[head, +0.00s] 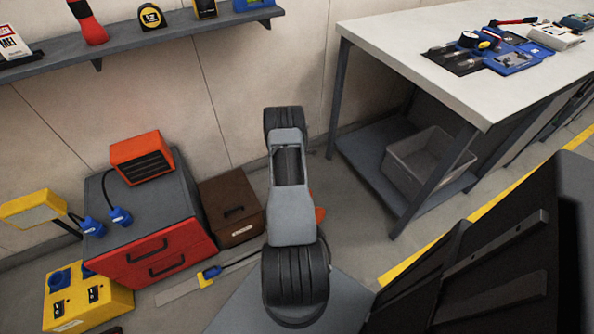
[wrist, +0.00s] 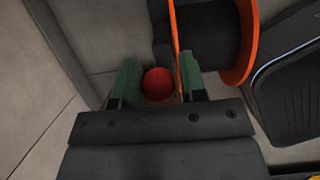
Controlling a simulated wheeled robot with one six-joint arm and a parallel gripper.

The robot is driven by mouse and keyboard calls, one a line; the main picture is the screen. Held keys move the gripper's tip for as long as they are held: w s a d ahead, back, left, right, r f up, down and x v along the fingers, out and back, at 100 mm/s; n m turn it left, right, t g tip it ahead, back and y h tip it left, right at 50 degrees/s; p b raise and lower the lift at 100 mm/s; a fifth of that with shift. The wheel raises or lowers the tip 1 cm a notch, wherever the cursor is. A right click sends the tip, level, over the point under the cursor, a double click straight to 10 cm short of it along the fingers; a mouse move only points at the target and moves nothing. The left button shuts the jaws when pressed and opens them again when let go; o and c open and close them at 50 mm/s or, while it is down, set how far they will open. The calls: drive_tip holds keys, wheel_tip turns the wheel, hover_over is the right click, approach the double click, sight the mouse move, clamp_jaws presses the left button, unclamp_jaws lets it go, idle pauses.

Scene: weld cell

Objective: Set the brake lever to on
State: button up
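In the wrist view a round red knob (wrist: 157,83), apparently the end of the brake lever, sits between the two green-padded fingers of my gripper (wrist: 158,68). The fingers stand apart on either side of the knob, and narrow gaps seem to show beside it. The lever's shaft is hidden behind the knob and fingers, so its setting cannot be read. Just right of the knob is a dark reel drum (wrist: 206,32) with an orange flange (wrist: 245,45). In the head view my arm hides the gripper and the lever; only a bit of orange (head: 319,214) shows beside it.
Left of my arm stand a red-fronted cabinet (head: 150,245) with an orange heater (head: 141,158), a brown box (head: 232,207) and a yellow socket box (head: 85,297). A workbench (head: 400,40) with a grey bin (head: 425,165) below stands right. A shelf (head: 130,40) runs along the wall.

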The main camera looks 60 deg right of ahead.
drive_tip(key=shift+o, duration=1.4)
drive_tip(key=shift+s, duration=0.1)
drive_tip(key=shift+o, duration=0.3)
drive_tip(key=p+v, duration=0.3)
drive_tip(key=v, duration=1)
drive_tip(key=shift+r, duration=0.4)
drive_tip(key=shift+a, duration=0.1)
